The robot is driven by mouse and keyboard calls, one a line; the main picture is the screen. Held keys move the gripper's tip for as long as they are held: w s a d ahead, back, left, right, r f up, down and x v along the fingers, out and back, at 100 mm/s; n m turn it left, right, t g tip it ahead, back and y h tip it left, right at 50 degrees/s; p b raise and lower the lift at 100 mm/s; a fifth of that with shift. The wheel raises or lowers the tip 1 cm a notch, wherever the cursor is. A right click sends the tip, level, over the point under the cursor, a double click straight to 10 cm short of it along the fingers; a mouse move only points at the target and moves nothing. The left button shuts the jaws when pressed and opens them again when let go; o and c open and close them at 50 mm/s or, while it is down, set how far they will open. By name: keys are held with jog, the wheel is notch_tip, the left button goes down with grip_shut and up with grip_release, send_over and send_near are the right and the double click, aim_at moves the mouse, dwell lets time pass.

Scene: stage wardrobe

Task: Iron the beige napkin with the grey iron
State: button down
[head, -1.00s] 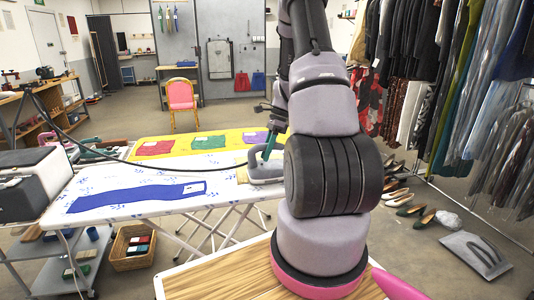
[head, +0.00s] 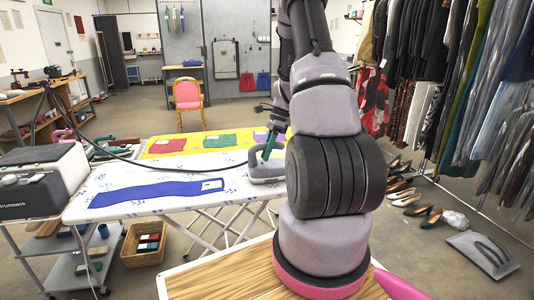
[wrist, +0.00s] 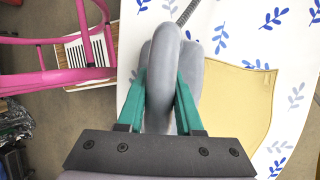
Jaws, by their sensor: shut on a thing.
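The grey iron (head: 265,172) is on the white, blue-leaf-patterned ironing board (head: 130,181), beside my arm. My gripper (head: 267,151) is shut on the iron's handle. In the wrist view, the teal fingers of my gripper (wrist: 161,88) stand on both sides of the grey handle, and the iron's body (wrist: 230,98) spreads below it. The beige napkin (wrist: 250,112) lies flat on the board to the right in that view. The iron overlaps its left part, and the contact underneath is hidden. I cannot make out the napkin in the head view.
A long blue cloth (head: 150,194) lies on the board, left of the iron. A dark cord runs from the iron to the left. A yellow board (head: 180,149) with coloured cloths stands behind. A white and black machine (head: 40,180) is at left, a clothes rack at right.

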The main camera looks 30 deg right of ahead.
jog(key=shift+d+r, duration=0.1)
jog(key=shift+r, duration=4.85)
